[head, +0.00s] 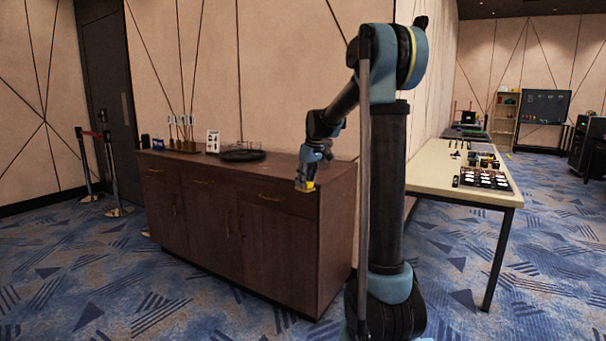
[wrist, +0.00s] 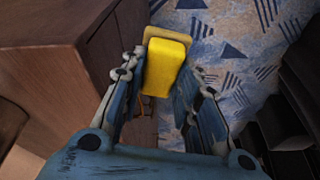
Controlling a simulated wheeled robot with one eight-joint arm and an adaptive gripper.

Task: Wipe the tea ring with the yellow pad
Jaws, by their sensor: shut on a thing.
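My gripper (head: 306,178) is shut on the yellow pad (head: 304,187) and holds it in the air in front of the sideboard's right end, by the top edge. In the wrist view the yellow pad (wrist: 164,65) sits between my fingers (wrist: 160,100), with a tan layer along its far side. The pad appears clear of any surface, with carpet behind it. The dark brown sideboard (head: 240,235) has a flat top (head: 285,167). I cannot make out a tea ring in either view.
On the sideboard top stand a dark round tray (head: 242,155), a small white card (head: 212,141) and a rack with upright sticks (head: 183,135). A cream table (head: 430,170) with several items stands right of my arm. Blue patterned carpet (head: 90,270) lies open in front.

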